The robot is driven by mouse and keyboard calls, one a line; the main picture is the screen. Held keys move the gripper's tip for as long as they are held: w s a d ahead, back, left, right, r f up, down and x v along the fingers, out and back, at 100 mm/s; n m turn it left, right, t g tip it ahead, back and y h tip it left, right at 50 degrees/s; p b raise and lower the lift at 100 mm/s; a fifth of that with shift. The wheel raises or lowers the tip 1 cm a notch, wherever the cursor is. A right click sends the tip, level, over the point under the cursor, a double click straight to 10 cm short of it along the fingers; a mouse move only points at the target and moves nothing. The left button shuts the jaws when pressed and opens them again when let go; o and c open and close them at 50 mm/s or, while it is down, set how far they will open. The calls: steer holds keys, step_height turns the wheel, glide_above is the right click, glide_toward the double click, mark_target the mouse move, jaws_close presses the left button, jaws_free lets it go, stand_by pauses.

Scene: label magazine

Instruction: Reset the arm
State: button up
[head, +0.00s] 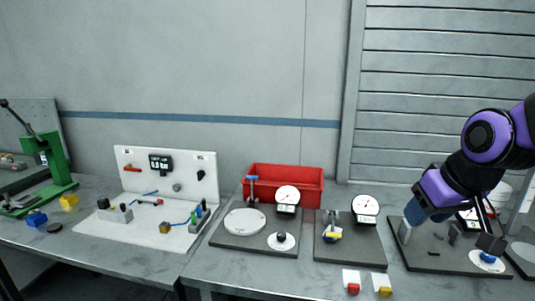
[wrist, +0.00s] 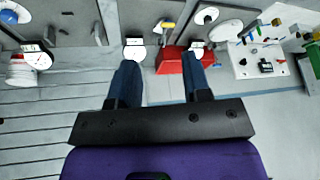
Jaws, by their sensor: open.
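My arm comes in from the right edge of the head view, purple and black. My gripper (head: 420,212) hangs above the right-hand test plate, its blue fingers partly hidden by the wrist. In the wrist view my gripper (wrist: 159,60) shows two dark blue fingers spread apart, with nothing between them. That view is upside down, with the bench along its top and the ribbed wall below. The red bin (wrist: 170,62) shows behind the fingers there, at a distance.
The grey bench (head: 240,283) carries dark plates with dial gauges (head: 288,195), a red bin (head: 310,186), a white panel station (head: 140,228) and a green press (head: 58,165). Red and yellow labelled blocks (head: 352,283) lie at the front edge. Space above the bench's middle is clear.

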steer(key=s+d+r+m+h, duration=0.1)
steer(key=s+d+r+m, duration=0.1)
steer(key=s+r, duration=0.5)
steer(key=s, duration=0.4)
steer(key=shift+s+h, duration=0.3)
